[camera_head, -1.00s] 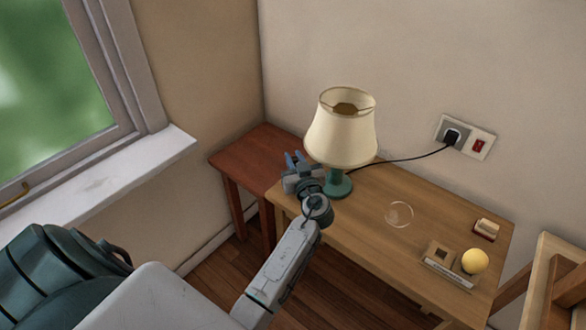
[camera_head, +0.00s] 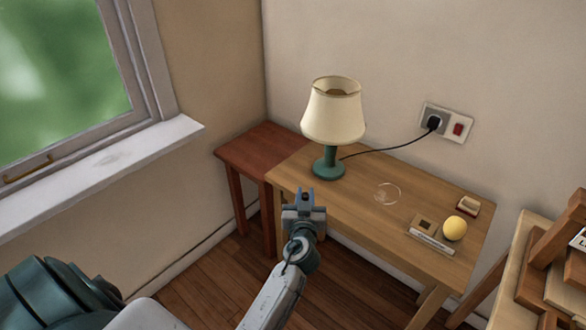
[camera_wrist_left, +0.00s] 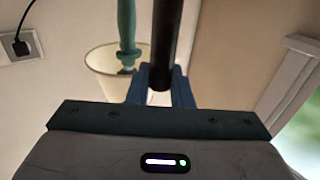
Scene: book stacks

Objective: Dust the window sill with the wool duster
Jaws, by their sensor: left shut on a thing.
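The white window sill (camera_head: 160,141) runs along the left wall under the window, with a greyish smudge (camera_head: 114,158) on its top. My left gripper (camera_head: 305,196) is in front of the wooden table's left end, well to the right of the sill and apart from it. In the left wrist view its blue fingers are shut on a dark, round rod, which I take as the handle of the wool duster (camera_wrist_left: 164,45). The duster's wool head is not visible in either view. My right gripper is not in view.
A lamp with a cream shade (camera_head: 333,112) and green base stands on the wooden table (camera_head: 350,205). A glass disc (camera_head: 387,193), a yellow ball (camera_head: 454,228) and small items lie to its right. A reddish side table (camera_head: 255,148) fills the corner. A wooden rack (camera_head: 545,265) stands right.

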